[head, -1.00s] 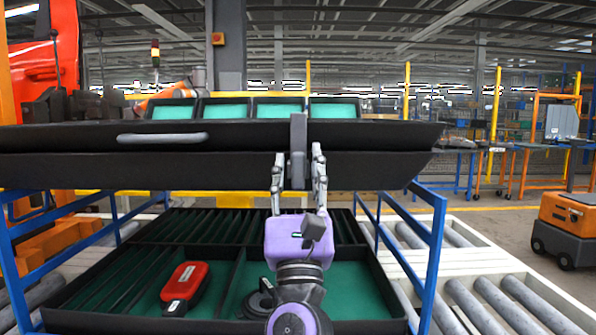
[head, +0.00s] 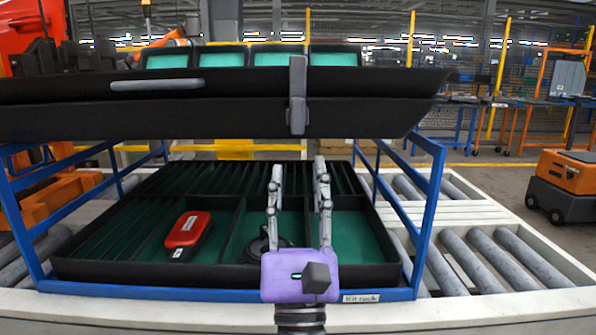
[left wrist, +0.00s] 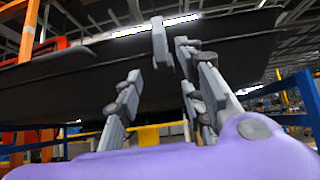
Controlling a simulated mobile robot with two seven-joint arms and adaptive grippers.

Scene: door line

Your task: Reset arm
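My left gripper (head: 298,168) is purple with grey jointed fingers that point up and stand apart with nothing between them. It is below and apart from the grey vertical latch (head: 298,95) on the front of the raised black lid (head: 210,118). In the left wrist view the fingers reach up toward the latch (left wrist: 161,42) and the lid's dark underside (left wrist: 70,95). The open gripper is in front of the black kit tray (head: 160,270), hiding part of its green right compartments. My right gripper is in neither view.
A red and black tool (head: 187,233) lies in the tray, with a dark round object (head: 262,246) right of it. Blue rack posts (head: 433,200) flank the tray. Roller conveyors (head: 485,265) run at the right. An orange mobile cart (head: 566,183) stands on the floor at the right.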

